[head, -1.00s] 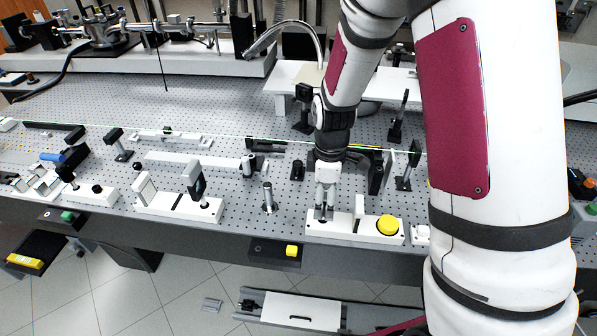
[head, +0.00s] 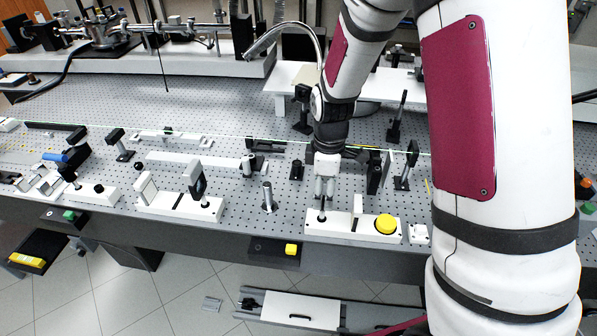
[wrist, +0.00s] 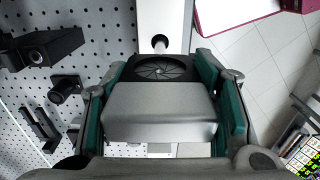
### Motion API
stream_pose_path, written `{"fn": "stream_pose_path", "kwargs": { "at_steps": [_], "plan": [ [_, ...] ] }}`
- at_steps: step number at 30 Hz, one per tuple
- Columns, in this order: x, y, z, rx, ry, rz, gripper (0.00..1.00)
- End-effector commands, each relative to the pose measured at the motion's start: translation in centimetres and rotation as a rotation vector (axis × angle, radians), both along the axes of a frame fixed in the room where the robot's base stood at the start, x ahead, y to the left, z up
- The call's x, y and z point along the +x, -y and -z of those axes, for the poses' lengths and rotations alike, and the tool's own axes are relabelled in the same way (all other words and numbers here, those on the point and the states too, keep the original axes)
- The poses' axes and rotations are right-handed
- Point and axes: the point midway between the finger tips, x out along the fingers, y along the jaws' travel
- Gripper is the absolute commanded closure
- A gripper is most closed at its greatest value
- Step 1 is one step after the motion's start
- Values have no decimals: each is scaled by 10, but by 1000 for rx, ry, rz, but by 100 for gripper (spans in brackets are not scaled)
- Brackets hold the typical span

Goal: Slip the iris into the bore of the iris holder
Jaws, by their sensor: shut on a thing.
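My gripper (head: 324,196) is low over the left part of a white base with a yellow disc (head: 343,237). In the wrist view, my gripper (wrist: 163,98) has its teal-padded fingers shut on the iris (wrist: 160,70), a dark plate with a round bladed centre and a grey block on its near side. A short metal stem (wrist: 160,43) shows beyond the iris, over the white base. I cannot tell whether the stem is clear of the base. An upright silver post holder (head: 268,197), probably the iris holder, stands to the left, apart from my gripper; its bore is too small to see.
A white base with upright plates (head: 180,204) stands left of the silver holder. Black mounts (head: 375,174) stand behind and right of my gripper. A black box with a yellow button (head: 275,249) is at the table's front edge. Perforated tabletop (head: 235,205) is bare around the silver holder.

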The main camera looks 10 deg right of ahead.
Motion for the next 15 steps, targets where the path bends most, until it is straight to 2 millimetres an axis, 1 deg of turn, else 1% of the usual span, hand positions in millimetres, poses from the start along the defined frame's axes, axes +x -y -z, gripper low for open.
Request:
{"fn": "stream_pose_path", "kwargs": {
  "at_steps": [9,12,15],
  "plan": [
    [0,0,-15,0,1,-1,80],
    [0,0,-15,-1,0,-1,80],
    [-1,1,-22,0,1,-1,81]
  ]
}}
